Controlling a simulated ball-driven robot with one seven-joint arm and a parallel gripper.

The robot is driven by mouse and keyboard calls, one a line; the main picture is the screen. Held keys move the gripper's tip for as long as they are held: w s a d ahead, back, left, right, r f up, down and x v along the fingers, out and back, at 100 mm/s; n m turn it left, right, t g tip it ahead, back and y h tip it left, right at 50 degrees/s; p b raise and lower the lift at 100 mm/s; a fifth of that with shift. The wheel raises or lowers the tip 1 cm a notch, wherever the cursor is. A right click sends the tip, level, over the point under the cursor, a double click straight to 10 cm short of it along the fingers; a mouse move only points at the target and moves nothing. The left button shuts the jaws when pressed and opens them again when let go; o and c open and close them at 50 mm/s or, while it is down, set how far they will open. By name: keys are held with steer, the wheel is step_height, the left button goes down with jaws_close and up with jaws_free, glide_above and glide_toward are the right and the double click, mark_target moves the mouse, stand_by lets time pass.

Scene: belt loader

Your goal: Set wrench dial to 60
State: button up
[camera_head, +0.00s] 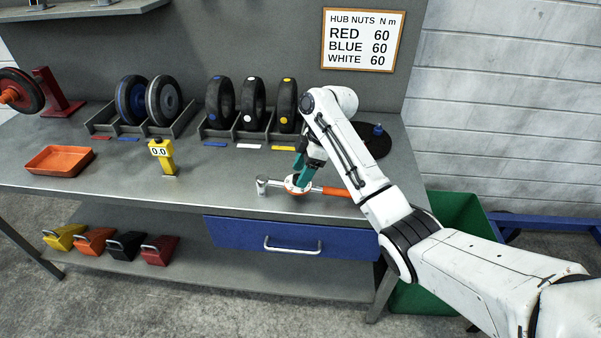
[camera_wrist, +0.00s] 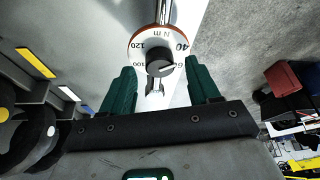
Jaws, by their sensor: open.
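The torque wrench lies on the bench, with a grey head (camera_head: 262,185) at left, a round dial (camera_head: 297,188) and an orange handle (camera_head: 336,191) at right. In the wrist view the white dial face (camera_wrist: 148,45) has a red rim and shows N m, 40, 100 and 120; a number near the right edge looks like 60. A black knob (camera_wrist: 159,62) sits at its centre, its pale mark toward the lower right; its exact setting is unclear. My gripper (camera_head: 299,177) is over the dial, teal fingers open on either side of the knob (camera_wrist: 161,85), apart from it.
A wall sign (camera_head: 363,41) reads red 60, blue 60, white 60. A yellow gauge (camera_head: 162,157) showing 0.0 and an orange tray (camera_head: 60,161) stand at left. Racked wheels (camera_head: 252,103) line the back. A dark round plate (camera_head: 373,141) is behind my arm; a green bin (camera_head: 455,220) stands right.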

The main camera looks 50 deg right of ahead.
steer(key=shift+w+a+f, duration=0.1)
steer(key=shift+a+f, duration=0.1)
steer(key=shift+f, duration=0.35)
steer(key=c, duration=1)
steer(key=shift+c, duration=0.2)
